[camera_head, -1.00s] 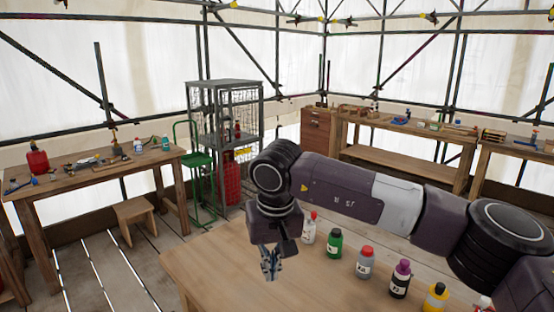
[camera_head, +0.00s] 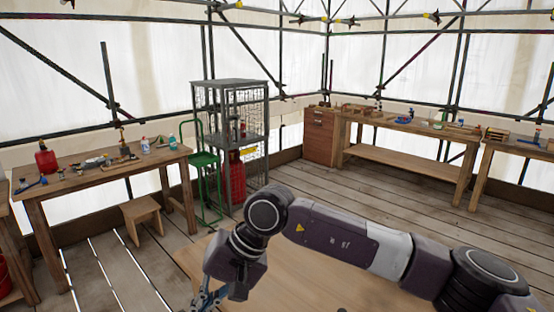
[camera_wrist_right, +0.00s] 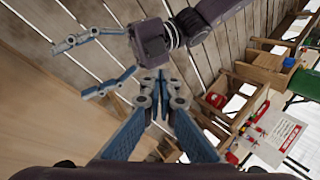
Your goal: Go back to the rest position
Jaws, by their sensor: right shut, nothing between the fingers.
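My right arm comes in from the right of the head view. It reaches across the wooden table (camera_head: 300,285). My right gripper (camera_head: 208,298) points down at the table's left end, partly cut off by the bottom edge. In the right wrist view my right gripper (camera_wrist_right: 158,84) is shut, its tips together with nothing between them. The same view shows my left gripper (camera_wrist_right: 104,60) near the top left, its fingers spread apart and empty. The left arm does not show in the head view.
A workbench (camera_head: 85,180) with a red container (camera_head: 46,160) stands at the left. Another bench (camera_head: 405,165) is at the back right. Bare floor (camera_head: 370,195) lies between.

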